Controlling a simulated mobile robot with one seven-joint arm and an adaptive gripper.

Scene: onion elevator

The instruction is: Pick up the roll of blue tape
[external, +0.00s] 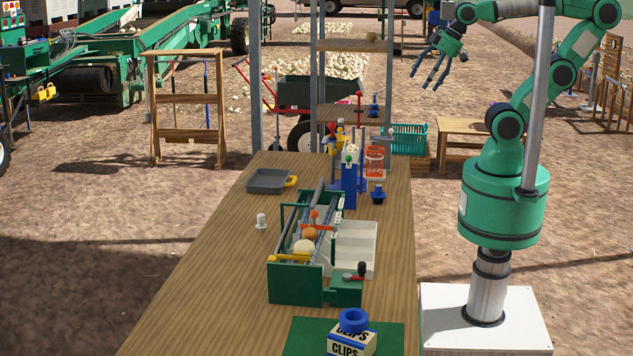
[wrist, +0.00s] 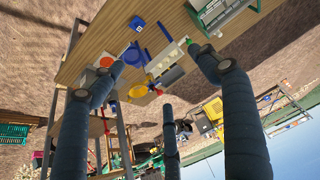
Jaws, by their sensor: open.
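The roll of blue tape (external: 353,317) lies flat on top of a white box marked CLIPS (external: 351,343) at the near end of the long wooden table, in the external view. My gripper (external: 428,78) is open and empty, high up beyond the right side of the table's far end, well away from the tape. Its dark blue-grey fingers are spread wide in the wrist view (wrist: 158,85). I cannot make out the tape in the wrist view.
The CLIPS box stands on a green mat (external: 304,337). A green sorting device (external: 296,284) with a white tray (external: 356,240) stands just behind. A grey metal post (external: 541,95) rises by my arm. The table's left front is clear.

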